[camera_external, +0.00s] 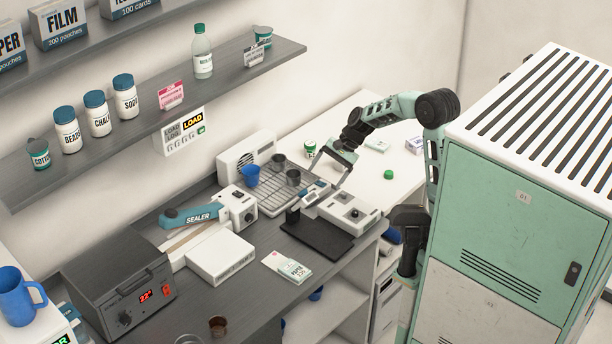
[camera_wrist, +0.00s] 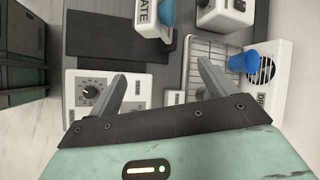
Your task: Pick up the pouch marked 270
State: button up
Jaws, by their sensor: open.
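A flat white pouch (camera_external: 287,267) with a dark and teal printed label lies on the dark worktop, in front of the white box; its number is too small to read surely. Another pale packet (camera_external: 377,146) lies on the white counter at the back, its marking unreadable. I cannot tell which is marked 270. My gripper (camera_external: 332,172) hangs over the bench near the wire rack and the white dial device, well away from the front pouch. In the wrist view its fingers (camera_wrist: 162,86) are apart with nothing held; neither pouch is recognisable there.
Below my gripper are the wire rack (camera_wrist: 201,48) with cups, a white dial device (camera_wrist: 84,88) and a black plate (camera_wrist: 108,50). The blue-armed sealer (camera_external: 192,216), a white box (camera_external: 220,258) and a dark heater (camera_external: 118,290) stand left. Shelves with jars hang above.

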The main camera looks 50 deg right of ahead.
aim_at(372, 141)
jog(key=w+d+m+t+b, duration=0.1)
jog(key=w+d+m+t, duration=0.15)
jog(key=d+m, duration=0.7)
jog(key=w+d+m+t, duration=0.2)
jog(key=d+t, duration=0.2)
jog(key=d, duration=1.2)
jog(key=s+d+m+t+h, duration=0.25)
jog(key=s+d+m, duration=0.2)
jog(key=d, duration=0.65)
jog(key=s+d+m+t+h, duration=0.25)
jog(key=s+d+m, duration=0.2)
jog(key=d, duration=0.75)
jog(key=shift+g, duration=0.35)
jog(key=f, duration=0.3)
jog(key=a+f, duration=0.1)
jog(key=f, duration=0.2)
jog(key=w+f, duration=0.1)
jog(key=f, duration=0.2)
jog(key=shift+w+a+f+b, duration=0.1)
jog(key=shift+a+f+b, duration=0.1)
jog(key=shift+f+b, duration=0.1)
jog(key=shift+w+f, duration=0.15)
jog(key=shift+f, duration=0.15)
jog(key=x, duration=0.5)
jog(key=p+x, duration=0.1)
jog(key=x, duration=1.1)
jog(key=shift+w+a+p, duration=0.1)
jog(key=shift+a+p, duration=0.2)
jog(key=shift+p, duration=0.1)
jog(key=shift+f, duration=0.1)
